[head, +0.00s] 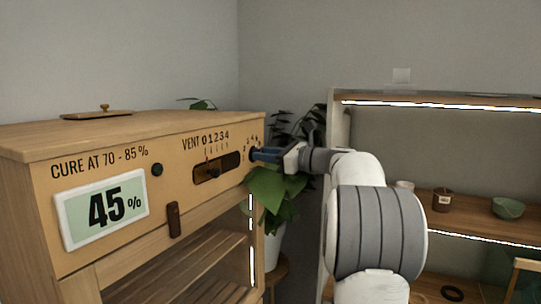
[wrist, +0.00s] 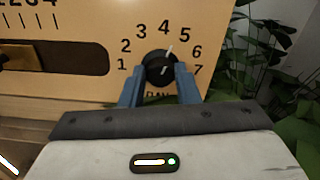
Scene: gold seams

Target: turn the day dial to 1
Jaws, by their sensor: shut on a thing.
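The day dial (wrist: 158,57) is a round black knob on the wooden cabinet front, ringed by the numbers 1 to 7. Its white mark points up and slightly right, between 4 and 5. My gripper (wrist: 160,72) has its two blue fingers on either side of the knob and is shut on it. In the head view my gripper (head: 257,154) reaches the right end of the cabinet front, where the fingers largely hide the dial.
The cabinet (head: 120,127) carries a 45% display (head: 103,208), a dark round button (head: 157,169) and a vent slot (head: 232,161) left of the dial. A leafy plant (head: 270,190) stands close beside the cabinet's right edge. A lit shelf (head: 440,106) stands at the right.

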